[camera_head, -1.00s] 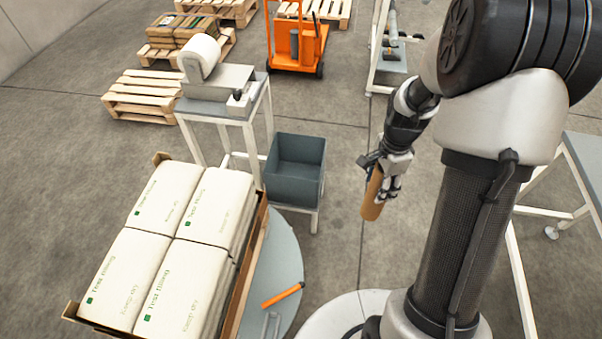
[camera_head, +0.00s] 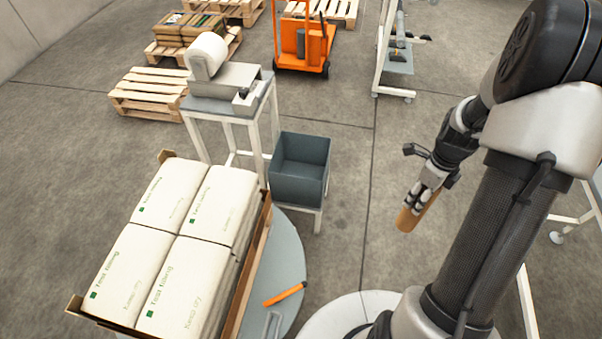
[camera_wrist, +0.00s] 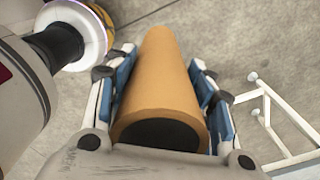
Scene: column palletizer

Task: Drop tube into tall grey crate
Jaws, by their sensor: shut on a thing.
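A brown cardboard tube (camera_head: 408,219) is held in my gripper (camera_head: 424,195), to the right of the crate and above the floor. In the wrist view the tube (camera_wrist: 162,85) lies between the blue-padded fingers, which press on both its sides; its near end shows a dark opening. My gripper also shows in the wrist view (camera_wrist: 165,95). The tall grey crate (camera_head: 298,185) stands on a low white stand left of my gripper, with its open top facing up. The part of its inside that I see looks empty. The tube is clear of the crate.
A pallet box with several white sacks (camera_head: 170,240) stands at the left front. An orange-handled tool (camera_head: 284,294) lies on the grey round plate (camera_head: 290,255). A white table with a roll dispenser (camera_head: 225,90) stands behind the crate's left. Floor between crate and gripper is clear.

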